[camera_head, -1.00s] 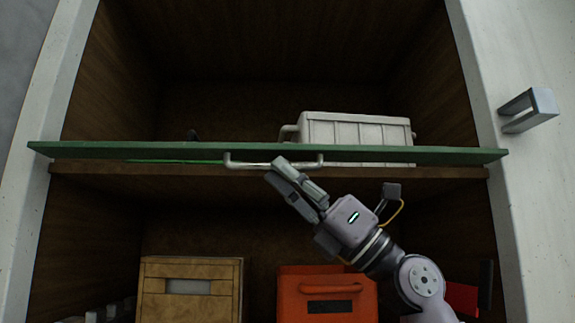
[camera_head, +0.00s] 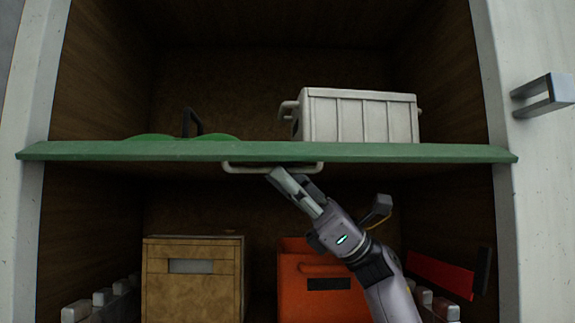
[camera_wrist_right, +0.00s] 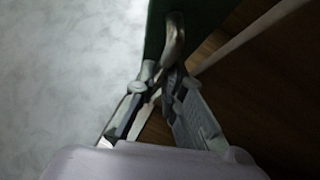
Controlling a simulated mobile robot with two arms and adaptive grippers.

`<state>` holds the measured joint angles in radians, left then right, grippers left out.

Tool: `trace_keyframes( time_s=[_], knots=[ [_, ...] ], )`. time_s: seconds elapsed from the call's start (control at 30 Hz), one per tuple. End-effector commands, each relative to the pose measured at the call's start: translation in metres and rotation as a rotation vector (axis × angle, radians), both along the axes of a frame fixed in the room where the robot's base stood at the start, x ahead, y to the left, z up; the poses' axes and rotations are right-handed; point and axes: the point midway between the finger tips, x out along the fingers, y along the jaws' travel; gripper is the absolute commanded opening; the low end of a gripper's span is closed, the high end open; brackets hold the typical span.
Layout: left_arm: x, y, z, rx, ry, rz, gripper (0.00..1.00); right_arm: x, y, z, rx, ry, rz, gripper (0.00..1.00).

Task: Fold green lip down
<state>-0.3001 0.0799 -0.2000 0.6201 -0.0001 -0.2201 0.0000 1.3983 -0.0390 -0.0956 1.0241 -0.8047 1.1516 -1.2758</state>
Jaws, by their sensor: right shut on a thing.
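The green lip (camera_head: 420,153) is a long panel across the front of the upper shelf of the cabinet in the head view. It lies almost flat there, seen nearly edge-on. A pale bar handle (camera_head: 240,168) hangs at its front edge. My left gripper is not in view.
A white ribbed crate (camera_head: 362,117) and a dark handle on a green object (camera_head: 192,122) are on the upper shelf behind the lip. A tan box (camera_head: 192,285) and an orange box (camera_head: 325,300) stand below. A metal handle (camera_head: 543,93) sticks out at the right.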

Motion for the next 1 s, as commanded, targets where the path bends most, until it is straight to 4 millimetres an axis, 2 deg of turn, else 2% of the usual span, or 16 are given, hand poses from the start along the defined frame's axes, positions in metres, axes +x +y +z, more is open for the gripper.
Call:
trace_keyframes(
  time_s=[0.53,0.57,0.8,0.87,1.0],
  knots=[
    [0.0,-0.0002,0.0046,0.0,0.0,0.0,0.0,0.0012,-0.0002,0.0007,0.001,-0.029,-0.002,0.0],
    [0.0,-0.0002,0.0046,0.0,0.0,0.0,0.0,0.0012,-0.0002,0.0007,0.001,-0.029,-0.002,0.1],
    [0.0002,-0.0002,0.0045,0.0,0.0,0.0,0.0,0.0011,-0.0001,0.0004,0.0,-0.028,-0.002,0.26],
    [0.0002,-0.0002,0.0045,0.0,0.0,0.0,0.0,0.0012,-0.0001,0.0003,0.0,-0.028,-0.002,0.3],
    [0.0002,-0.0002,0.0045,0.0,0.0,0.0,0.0,0.0012,-0.0001,0.0001,0.0,-0.028,-0.002,0.3]
  ],
)
